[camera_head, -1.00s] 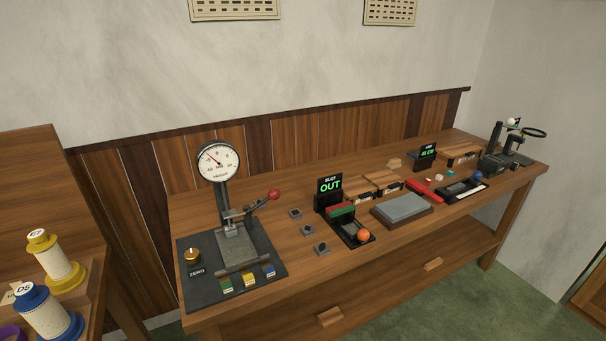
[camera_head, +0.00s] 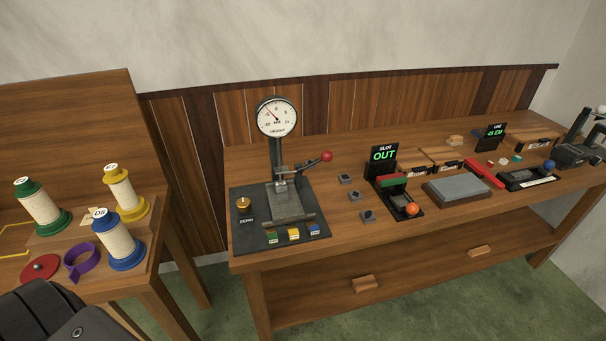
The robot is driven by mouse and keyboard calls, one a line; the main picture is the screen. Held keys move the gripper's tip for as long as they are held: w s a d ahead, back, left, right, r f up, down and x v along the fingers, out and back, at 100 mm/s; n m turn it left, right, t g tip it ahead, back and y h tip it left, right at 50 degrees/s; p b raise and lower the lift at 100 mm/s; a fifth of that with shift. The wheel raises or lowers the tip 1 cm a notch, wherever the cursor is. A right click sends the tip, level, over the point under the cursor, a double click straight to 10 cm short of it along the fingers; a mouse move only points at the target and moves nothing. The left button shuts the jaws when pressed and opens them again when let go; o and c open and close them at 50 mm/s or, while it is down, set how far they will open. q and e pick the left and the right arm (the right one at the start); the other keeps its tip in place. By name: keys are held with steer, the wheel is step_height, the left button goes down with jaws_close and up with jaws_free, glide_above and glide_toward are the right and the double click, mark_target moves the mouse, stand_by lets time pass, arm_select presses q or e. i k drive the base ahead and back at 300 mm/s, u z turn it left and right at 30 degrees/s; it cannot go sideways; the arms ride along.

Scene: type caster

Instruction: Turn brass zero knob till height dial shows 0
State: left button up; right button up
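The brass zero knob (camera_head: 243,203) sits at the back left of a dark base plate (camera_head: 250,241), just above a label reading ZERO. The round white height dial (camera_head: 277,117) stands on a dark post behind the plate's middle. Its red needle points to the upper left, away from straight up; the exact reading is too small to tell. A lever with a red ball (camera_head: 327,156) sticks out to the right of the post. Neither gripper is in view, and nothing touches the knob. A dark grey rounded part, likely mine, shows at the lower left corner.
Left of the workbench (camera_head: 350,257), a separate table holds thread spools, including a blue one (camera_head: 121,243), and a purple band (camera_head: 84,262). Right of the plate are small dark blocks, an OUT slot display (camera_head: 384,155) and a grey stone (camera_head: 458,189). Green floor lies in front.

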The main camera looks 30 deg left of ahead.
mark_target(244, 205)
steer(key=u, duration=1.3)
